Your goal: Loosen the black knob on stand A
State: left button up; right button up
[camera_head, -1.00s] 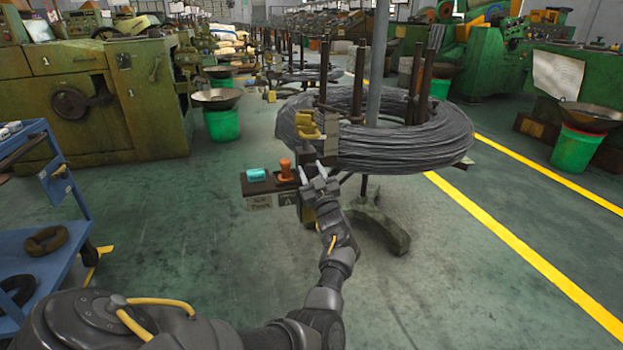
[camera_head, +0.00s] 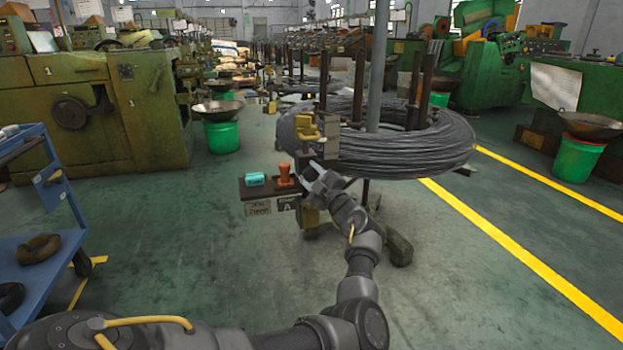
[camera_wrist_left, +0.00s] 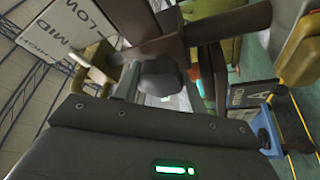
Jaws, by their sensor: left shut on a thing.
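Stand A holds a big coil of grey wire (camera_head: 400,145) on upright posts. A small plate marked A (camera_head: 287,204) hangs at its front and also shows in the left wrist view (camera_wrist_left: 262,95). My left gripper (camera_head: 313,174) is at the stand's front, just right of the orange stamp. In the left wrist view the dark, rounded black knob (camera_wrist_left: 160,78) sits between the fingers, and the gripper (camera_wrist_left: 160,92) is shut on it. In the head view the knob is hidden by the gripper. My right gripper is not in view.
A yellow clamp (camera_head: 307,127) sits above. A blue cart (camera_head: 50,235) stands at the left. The floor in front is clear.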

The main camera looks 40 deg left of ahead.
pick_arm(q)
jog(key=shift+f, duration=0.1)
dwell(0.5)
jog(key=o, duration=1)
jog(key=shift+n, duration=0.3)
jog(key=shift+c, duration=0.2)
